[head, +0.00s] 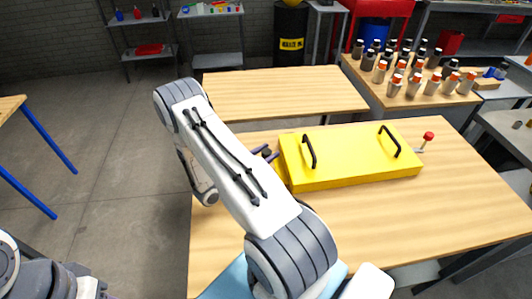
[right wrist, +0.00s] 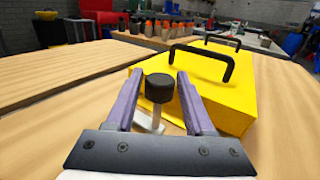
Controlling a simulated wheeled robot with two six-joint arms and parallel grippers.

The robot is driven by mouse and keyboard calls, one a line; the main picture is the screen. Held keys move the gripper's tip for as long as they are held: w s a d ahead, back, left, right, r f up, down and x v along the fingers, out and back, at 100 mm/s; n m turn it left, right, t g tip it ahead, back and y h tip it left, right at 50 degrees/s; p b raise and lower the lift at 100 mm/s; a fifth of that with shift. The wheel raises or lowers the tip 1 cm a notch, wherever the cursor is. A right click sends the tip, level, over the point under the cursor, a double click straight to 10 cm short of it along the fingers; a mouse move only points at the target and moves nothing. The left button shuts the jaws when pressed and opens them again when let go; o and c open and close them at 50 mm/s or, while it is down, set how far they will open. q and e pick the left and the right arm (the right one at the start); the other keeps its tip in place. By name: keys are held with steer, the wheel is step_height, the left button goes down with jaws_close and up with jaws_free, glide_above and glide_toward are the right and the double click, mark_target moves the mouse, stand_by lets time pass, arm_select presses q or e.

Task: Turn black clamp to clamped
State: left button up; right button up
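The black clamp has a round black knob (right wrist: 159,88) on a pale metal lever (right wrist: 152,122), standing at the near end of the yellow box (right wrist: 232,100). In the right wrist view the knob shows upright between the two purple fingers of my right gripper (right wrist: 158,84), with a gap on each side. The fingers are open and do not visibly touch it. In the head view my right gripper (head: 266,153) is at the left end of the yellow box (head: 350,155), mostly hidden behind my right arm. My left gripper is not in view.
The box has two black handles (head: 309,151) on top and a red-knobbed clamp (head: 428,136) at its right end. It sits on a wooden table (head: 400,215) with bare room in front. Another wooden table (head: 280,93) stands behind. Several bottles (head: 415,75) stand at the back right.

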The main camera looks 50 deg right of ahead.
jaws_close()
steer(key=shift+g, duration=0.4)
steer(key=shift+w+f+m+g+y+b, duration=0.1)
steer(key=shift+f+m+g+y+b, duration=0.15)
steer(key=shift+m+g+b, duration=0.7)
steer(key=m+g+y+b, duration=0.1)
steer(key=g, duration=0.1)
steer(key=m+g+y+b, duration=0.1)
steer(key=m+g+b, duration=0.1)
steer(key=g, duration=0.1)
steer(key=shift+m, duration=0.25)
steer(key=m+g+y+b, duration=0.3)
steer(key=g+y, duration=0.1)
steer(key=shift+r+m+g+b, duration=0.1)
steer(key=shift+m+g+b, duration=0.15)
steer(key=shift+m+b, duration=0.05)
steer(key=shift+r+m+g+y+b, duration=0.1)
steer(key=shift+m+g+y+b, duration=0.55)
steer(key=shift+y, duration=0.3)
steer(key=shift+r, duration=0.1)
